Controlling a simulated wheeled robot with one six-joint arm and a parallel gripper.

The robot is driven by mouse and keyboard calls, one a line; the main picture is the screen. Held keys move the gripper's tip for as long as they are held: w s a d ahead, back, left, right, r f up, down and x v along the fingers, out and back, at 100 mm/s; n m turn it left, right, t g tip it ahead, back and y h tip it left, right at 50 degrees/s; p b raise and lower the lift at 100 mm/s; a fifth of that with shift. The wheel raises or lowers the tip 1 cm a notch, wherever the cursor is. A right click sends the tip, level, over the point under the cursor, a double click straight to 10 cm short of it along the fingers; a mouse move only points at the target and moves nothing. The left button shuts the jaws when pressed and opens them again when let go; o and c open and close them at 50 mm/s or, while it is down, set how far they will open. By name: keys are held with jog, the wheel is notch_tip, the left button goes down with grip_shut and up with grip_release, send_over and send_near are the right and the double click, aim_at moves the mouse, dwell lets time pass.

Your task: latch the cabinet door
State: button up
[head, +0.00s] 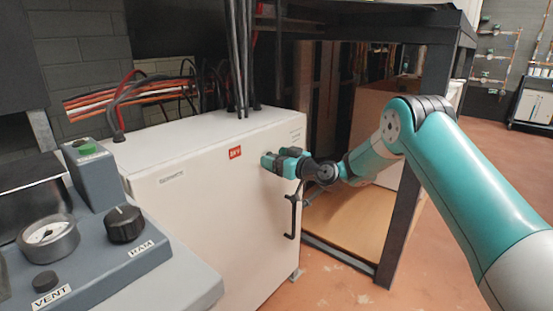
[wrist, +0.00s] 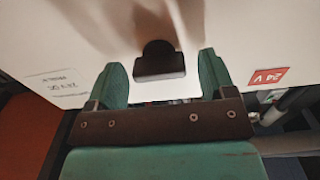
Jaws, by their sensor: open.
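The white cabinet (head: 215,205) stands in the middle of the head view, its front door face towards my arm. The door looks closed or nearly so; I cannot tell if it is fully flush. My gripper (head: 270,163) is at the upper right part of the door. In the wrist view my gripper (wrist: 161,64) is open, with a green finger on each side. A dark latch knob (wrist: 160,62) on the white surface shows between the fingers, with gaps to both. In the head view the gripper hides this knob. A black bar handle (head: 293,216) hangs below the gripper on the door's right side.
A grey control console (head: 110,250) with a gauge and knobs stands at the near left. Black cables (head: 240,60) rise from the cabinet top. A dark frame post (head: 408,215) stands right of the cabinet. The floor at the right is open.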

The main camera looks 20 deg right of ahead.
jog(key=c, duration=0.9)
jog(key=shift+c, duration=0.2)
jog(key=shift+m, duration=0.4)
jog(key=m, duration=0.3)
jog(key=shift+m, duration=0.4)
jog(key=m+p, duration=0.1)
jog(key=m, duration=0.3)
jog(key=m+p, duration=0.1)
jog(key=m, duration=0.4)
jog(key=shift+w+d+f+p, duration=0.1)
jog(key=shift+d+p, duration=0.05)
jog(key=shift+p, duration=0.25)
jog(key=m+p, duration=0.1)
jog(key=m, duration=0.3)
jog(key=shift+f, duration=0.1)
jog(key=shift+m, duration=0.3)
